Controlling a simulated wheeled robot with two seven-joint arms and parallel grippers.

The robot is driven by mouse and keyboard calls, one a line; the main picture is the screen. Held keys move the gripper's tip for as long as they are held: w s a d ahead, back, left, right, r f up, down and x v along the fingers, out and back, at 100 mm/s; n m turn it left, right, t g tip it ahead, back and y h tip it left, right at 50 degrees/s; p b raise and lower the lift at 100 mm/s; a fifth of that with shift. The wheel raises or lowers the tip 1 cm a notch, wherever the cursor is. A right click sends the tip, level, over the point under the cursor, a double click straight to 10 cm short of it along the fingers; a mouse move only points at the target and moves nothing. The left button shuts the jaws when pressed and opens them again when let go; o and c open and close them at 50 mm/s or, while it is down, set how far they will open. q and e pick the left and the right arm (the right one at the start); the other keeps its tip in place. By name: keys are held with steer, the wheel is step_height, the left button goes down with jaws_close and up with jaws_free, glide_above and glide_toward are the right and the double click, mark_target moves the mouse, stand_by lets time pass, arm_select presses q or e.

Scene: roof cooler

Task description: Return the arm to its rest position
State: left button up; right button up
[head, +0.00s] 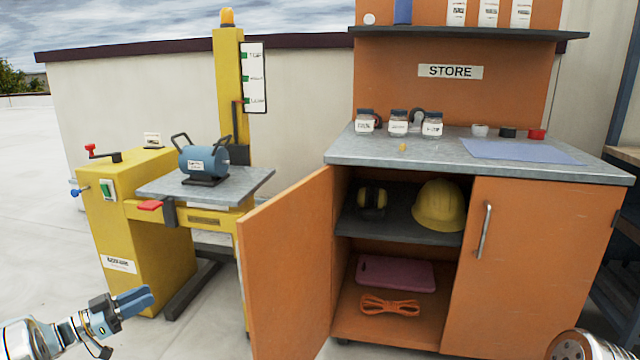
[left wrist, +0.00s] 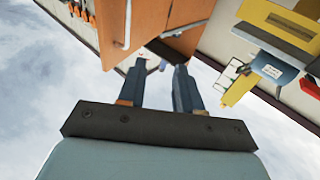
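My left gripper (head: 150,296) is at the lower left of the head view, over the pale roof floor and in front of the yellow lift machine. Its two blue-grey fingers also show in the left wrist view (left wrist: 159,68). They stand apart with nothing held between them, so it is open and empty. It touches nothing that I can see. Of my right arm only a rounded metal part shows at the bottom right edge of the head view; its gripper is out of view.
The yellow lift machine (head: 150,245) carries a blue motor (head: 204,160) on its grey platform (head: 250,183). The orange cabinet's left door (head: 285,265) stands open toward me. Inside are a yellow helmet (head: 438,206), ear muffs (head: 372,199), a pink item (head: 395,272) and an orange cord (head: 390,305).

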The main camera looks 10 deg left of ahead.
arm_select(q)
steer(key=w+d+f+n+t+y, duration=0.45)
steer(key=w+f+n+y, duration=0.2)
steer(key=f, duration=0.35)
steer(key=s+d+f+n+g+y, duration=0.2)
steer(key=s+d+f+n+g, duration=0.15)
steer(key=d+f, duration=0.55)
steer(key=s+d+f+n+g+y, duration=0.2)
steer(key=s+d+f+g+y, duration=0.15)
steer(key=d+f, duration=0.45)
steer(key=s+d+f+g+h, duration=0.1)
steer(key=s+d+f+g, duration=0.3)
steer(key=s, duration=0.5)
steer(key=s+d+f+g+h, duration=0.1)
steer(key=s+d+f+g, duration=0.25)
steer(key=s+d, duration=0.35)
steer(key=s+d+f+g+h, duration=0.15)
steer(key=s+d+g, duration=0.25)
steer(key=s, duration=0.6)
steer(key=w+d+r+m, duration=0.1)
steer(key=w+d+m, duration=0.1)
steer(key=d, duration=0.1)
steer(key=shift+r+t+y, duration=0.25)
steer(key=shift+r+t, duration=0.05)
steer(key=shift+r, duration=0.1)
